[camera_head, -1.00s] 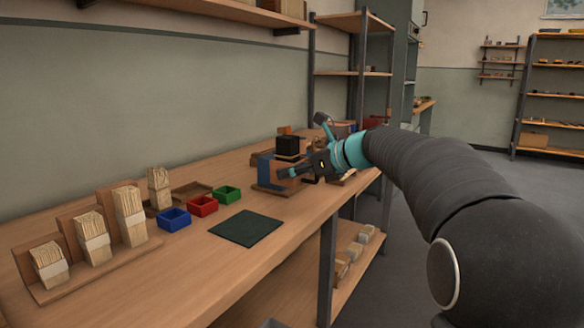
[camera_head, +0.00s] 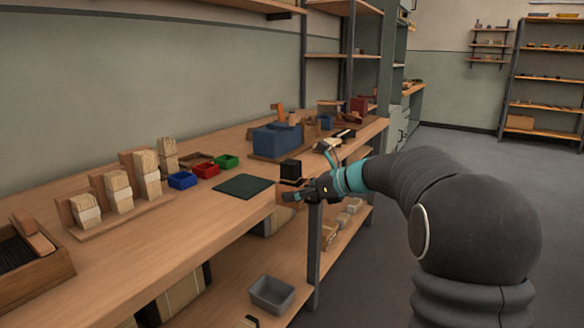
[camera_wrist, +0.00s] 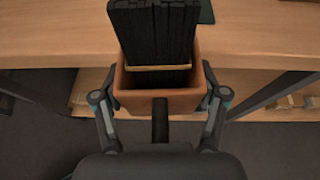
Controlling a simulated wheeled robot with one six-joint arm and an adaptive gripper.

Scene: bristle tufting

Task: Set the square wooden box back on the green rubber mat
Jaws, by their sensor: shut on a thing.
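My gripper (camera_head: 297,195) is shut on the square wooden box (camera_head: 284,190), with one finger on each side in the wrist view (camera_wrist: 160,98). The box (camera_wrist: 180,105) is orange-brown and holds a bundle of black bristles (camera_wrist: 155,35) with a tan band around it. The bristles stick up above the rim. The box is by the bench's front edge, just right of the dark green mat (camera_head: 243,187). The mat lies flat and bare on the bench. Its corner shows at the top of the wrist view (camera_wrist: 207,12). The box's underside is hidden.
Blue (camera_head: 182,180), red (camera_head: 206,170) and green (camera_head: 227,161) bins stand behind the mat. Light bristle bundles (camera_head: 118,190) stand in a wooden rack at left. A blue machine (camera_head: 277,139) stands farther along the bench (camera_head: 190,222). A grey bin (camera_head: 271,293) sits on the lower shelf.

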